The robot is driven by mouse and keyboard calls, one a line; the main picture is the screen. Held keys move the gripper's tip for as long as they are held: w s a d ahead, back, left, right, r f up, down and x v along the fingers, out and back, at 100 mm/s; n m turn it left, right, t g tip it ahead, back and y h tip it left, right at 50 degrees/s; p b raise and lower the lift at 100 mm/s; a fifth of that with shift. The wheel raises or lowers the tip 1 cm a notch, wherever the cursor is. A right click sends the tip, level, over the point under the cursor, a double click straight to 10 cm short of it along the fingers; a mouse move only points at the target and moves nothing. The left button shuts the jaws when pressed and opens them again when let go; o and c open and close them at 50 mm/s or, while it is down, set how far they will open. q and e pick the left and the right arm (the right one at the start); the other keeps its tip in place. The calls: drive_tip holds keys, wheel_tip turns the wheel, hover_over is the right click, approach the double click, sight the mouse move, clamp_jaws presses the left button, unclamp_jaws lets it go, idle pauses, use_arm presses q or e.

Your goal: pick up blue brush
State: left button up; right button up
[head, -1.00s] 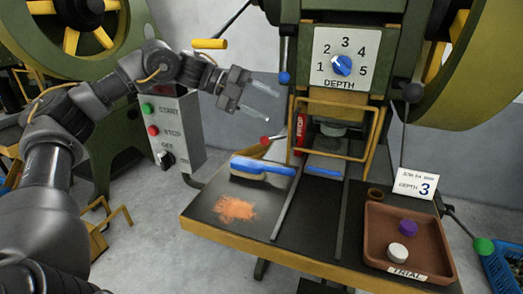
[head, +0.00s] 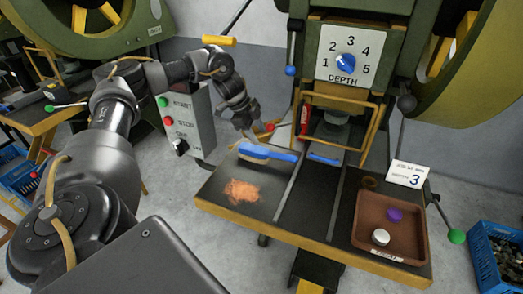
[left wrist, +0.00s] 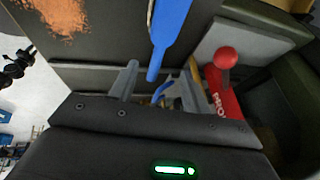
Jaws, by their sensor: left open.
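The blue brush (head: 270,153) lies on the left part of the dark press table (head: 222,182), beside a patch of orange-brown dust (head: 242,191). My left gripper (head: 250,138) is open, pointing down just behind the brush and close to it. In the left wrist view, the brush's blue handle (left wrist: 172,28) comes down from the top. Its end appears between the two spread fingers of the gripper (left wrist: 158,82); I cannot tell whether they touch. The fingers are not closed on anything. My right gripper is not in view.
A brown tray (head: 365,235) with a purple and a white piece stands at the table's right. The press frame (head: 375,120) rises behind the table. A control box (head: 188,122) stands left of it. A red ball knob (left wrist: 225,58) is close beside the left fingers.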

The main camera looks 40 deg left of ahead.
sight(269, 153)
use_arm(q)
drive_tip(key=x, duration=1)
clamp_jaws()
idle(0.4)
